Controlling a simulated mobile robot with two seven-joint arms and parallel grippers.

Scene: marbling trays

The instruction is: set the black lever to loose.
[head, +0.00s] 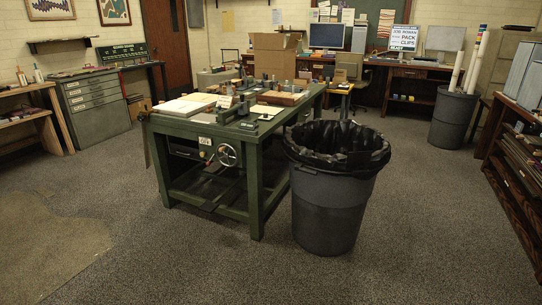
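A green machine table (255,170) stands in the middle of the room. A handwheel (227,154) is on its front, beside a small pale label plate (205,141). Dark fittings (243,109) stand on its top, near a white stack of sheets (185,106). I cannot clearly make out the black lever or how it is set; it may be among these small dark parts. Neither of my grippers is in view.
A large grey bin (328,215) with a black liner stands close against the table's right front. Open carpet lies in front and to the left. A grey drawer cabinet (95,103) is at the back left, and wooden shelves (512,200) line the right edge.

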